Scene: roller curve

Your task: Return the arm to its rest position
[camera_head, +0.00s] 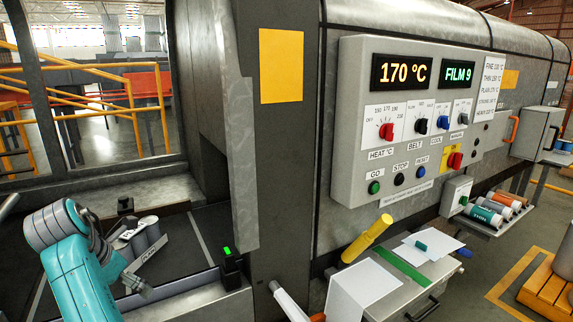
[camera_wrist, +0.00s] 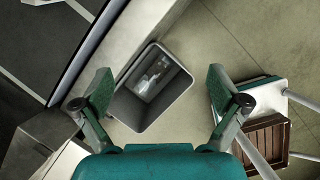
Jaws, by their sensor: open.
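My teal arm (camera_head: 75,265) shows at the lower left in the head view, bent in front of the machine's dark belt. My gripper (camera_head: 140,285) is partly visible at its end, near the metal edge of the machine. In the wrist view my gripper (camera_wrist: 158,88) has its two fingers spread wide apart with nothing between them. Below and beyond the fingers a grey open bin (camera_wrist: 125,112) stands on the floor, with something pale inside that I cannot make out. The lower part of my arm is cut off by the picture's edge.
A control panel (camera_head: 350,150) reads 170 °C and FILM 9. A bench (camera_head: 395,285) with papers stands at the right. The wrist view shows a brown crate (camera_wrist: 266,143) and open floor (camera_wrist: 230,40).

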